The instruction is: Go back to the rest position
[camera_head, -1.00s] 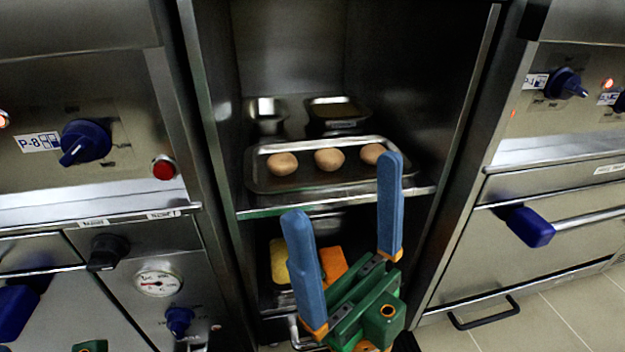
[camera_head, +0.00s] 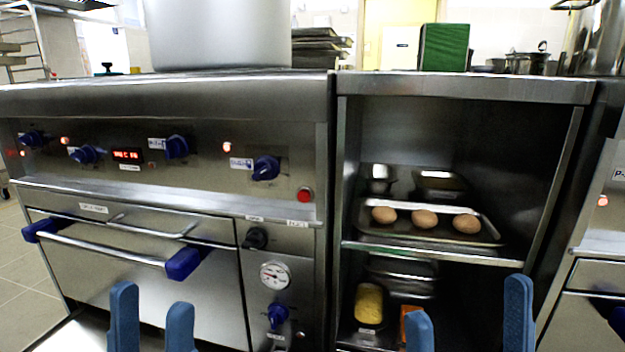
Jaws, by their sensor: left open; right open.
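My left gripper (camera_head: 151,318) shows at the bottom left, in front of the oven. Its two blue fingers are apart with nothing between them. My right gripper (camera_head: 468,318) shows at the bottom right, in front of the open cabinet. Its blue fingers are also spread and empty. Only the fingers of both grippers are in view. A metal tray (camera_head: 380,232) with three brown, egg-like items (camera_head: 424,219) rests on the upper cabinet shelf (camera_head: 440,254), apart from my grippers.
The steel oven (camera_head: 130,270) has blue-ended handles jutting out at the left. On the lower cabinet level are a yellow item (camera_head: 369,303) and an orange item, partly hidden. A large pot (camera_head: 219,35) and a green block (camera_head: 444,47) stand on top.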

